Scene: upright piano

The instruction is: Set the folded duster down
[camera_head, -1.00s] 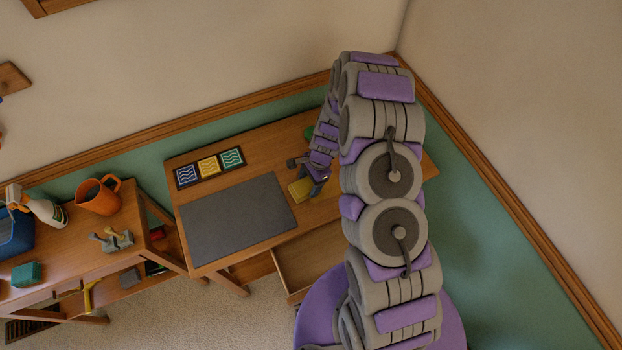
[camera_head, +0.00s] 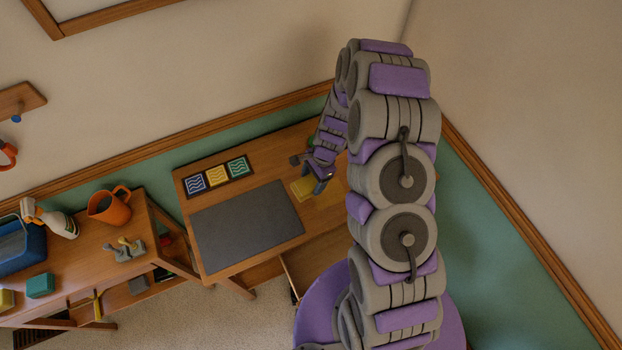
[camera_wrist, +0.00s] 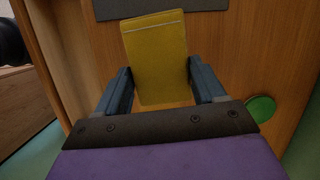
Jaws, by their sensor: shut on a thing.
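The folded duster is a yellow cloth. It shows in the head view (camera_head: 302,189) at the right of the desk and fills the middle of the wrist view (camera_wrist: 157,55). My gripper (camera_head: 320,176) is shut on it, with a blue-grey finger at each side in the wrist view (camera_wrist: 164,86). The wooden desk (camera_head: 258,155) lies beneath. I cannot tell whether the duster touches the desk top. A strip of three wavy-patterned tiles, blue, yellow (camera_head: 216,175) and green, lies left of the duster.
A dark grey mat (camera_head: 247,226) covers much of the desk. A green disc (camera_wrist: 260,108) lies on the wood near my gripper. A side table to the left holds an orange mug (camera_head: 110,207), a spray bottle (camera_head: 52,219) and a blue bin (camera_head: 20,246).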

